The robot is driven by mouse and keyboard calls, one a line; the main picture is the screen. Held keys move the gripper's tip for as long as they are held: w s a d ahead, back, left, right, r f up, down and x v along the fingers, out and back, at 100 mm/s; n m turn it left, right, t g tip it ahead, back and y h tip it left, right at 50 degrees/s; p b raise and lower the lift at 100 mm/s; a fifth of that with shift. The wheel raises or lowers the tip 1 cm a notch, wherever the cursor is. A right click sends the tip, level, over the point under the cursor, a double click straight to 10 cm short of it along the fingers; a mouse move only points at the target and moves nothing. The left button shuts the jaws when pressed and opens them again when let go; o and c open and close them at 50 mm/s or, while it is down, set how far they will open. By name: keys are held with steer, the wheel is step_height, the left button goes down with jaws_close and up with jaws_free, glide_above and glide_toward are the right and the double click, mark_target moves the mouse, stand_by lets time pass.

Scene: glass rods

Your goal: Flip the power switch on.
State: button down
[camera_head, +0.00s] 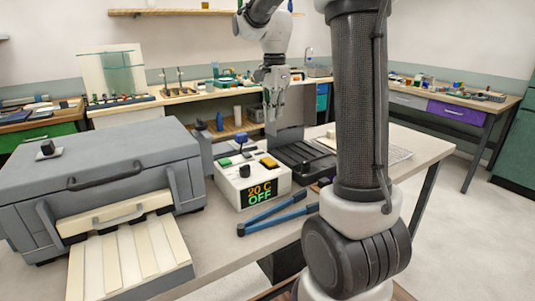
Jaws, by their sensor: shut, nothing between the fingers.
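A white control box (229,192) stands on the near table. Its front display (259,192) reads "20 C" and "OFF". On its top are a green button or switch (225,162), a yellow-orange one (270,161), a black knob (245,171) and a blue-topped part (241,138). None carries a label I can read, so I cannot tell which is the power switch. My gripper (273,117) is shut and empty. It points down in the air above and behind the box's right side, apart from the controls.
A large grey machine (110,160) with a cream slatted tray (130,262) fills the left. Blue-handled tongs or pliers (277,215) lie before the box. A black tray (305,157) is at its right. Side benches line the walls.

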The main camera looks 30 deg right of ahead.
mark_target(271, 160)
steer(key=shift+m, duration=0.5)
step_height(271, 160, down, 14)
steer(key=shift+s, duration=0.1)
stand_by(0.4)
steer(key=shift+s+f, duration=0.1)
steer(key=shift+f, duration=0.25)
steer(key=shift+w+r, duration=0.35)
steer(key=shift+w, duration=0.4)
steer(key=shift+r, duration=0.1)
